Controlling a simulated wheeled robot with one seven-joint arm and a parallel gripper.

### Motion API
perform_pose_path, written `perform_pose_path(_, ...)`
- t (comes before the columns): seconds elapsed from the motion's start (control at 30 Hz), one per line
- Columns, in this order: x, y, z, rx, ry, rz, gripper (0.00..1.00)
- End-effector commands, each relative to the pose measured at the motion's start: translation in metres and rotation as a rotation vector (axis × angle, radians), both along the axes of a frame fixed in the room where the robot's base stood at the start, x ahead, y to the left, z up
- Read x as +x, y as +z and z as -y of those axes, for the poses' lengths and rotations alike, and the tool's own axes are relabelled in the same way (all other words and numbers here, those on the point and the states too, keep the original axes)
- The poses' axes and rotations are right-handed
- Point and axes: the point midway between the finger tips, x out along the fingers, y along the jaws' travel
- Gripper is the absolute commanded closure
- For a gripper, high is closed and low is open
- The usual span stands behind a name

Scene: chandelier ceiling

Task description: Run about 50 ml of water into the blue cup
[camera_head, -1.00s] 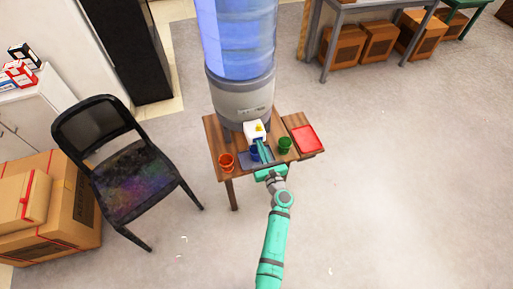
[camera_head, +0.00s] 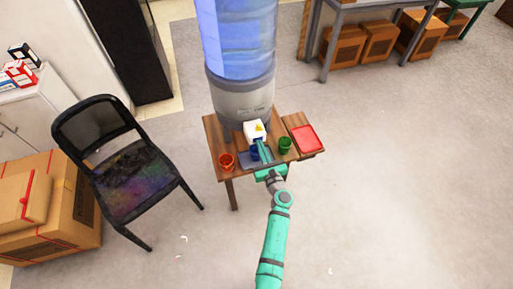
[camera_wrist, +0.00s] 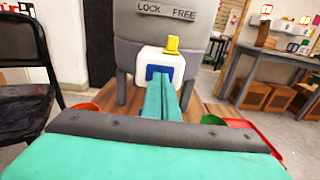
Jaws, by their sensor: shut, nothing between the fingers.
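The water dispenser (camera_head: 240,97) stands at the back of a small wooden table, with a large blue bottle on top. Its white tap block (camera_head: 254,131) has a yellow part on top, and in the wrist view the tap block (camera_wrist: 178,66) shows a blue patch on its front. My gripper (camera_head: 262,148) is shut and empty, its fingertips at the front of the tap block; I cannot tell whether they touch it. The blue cup (camera_head: 254,153) is under the tap, mostly hidden behind my fingers. The water level in it cannot be seen.
An orange-red cup (camera_head: 227,161) stands left of the blue cup and a green cup (camera_head: 285,144) right of it. A red tray (camera_head: 306,138) lies at the table's right end. A black chair (camera_head: 128,165) stands to the left.

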Motion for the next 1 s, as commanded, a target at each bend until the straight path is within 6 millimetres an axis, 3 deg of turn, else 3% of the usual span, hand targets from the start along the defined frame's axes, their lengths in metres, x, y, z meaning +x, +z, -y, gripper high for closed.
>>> perform_pose_path(0.03, 0.008, 0.01, -0.011, -0.005, 0.018, 0.014, 1.0)
perform_pose_path(0.67, 0.007, 0.01, -0.011, -0.005, 0.018, 0.015, 1.0)
perform_pose_path(0.87, -0.007, 0.008, -0.008, -0.003, 0.02, 0.014, 1.0)
perform_pose_path(1.0, -0.027, 0.004, 0.009, 0.0, 0.004, 0.006, 1.0)
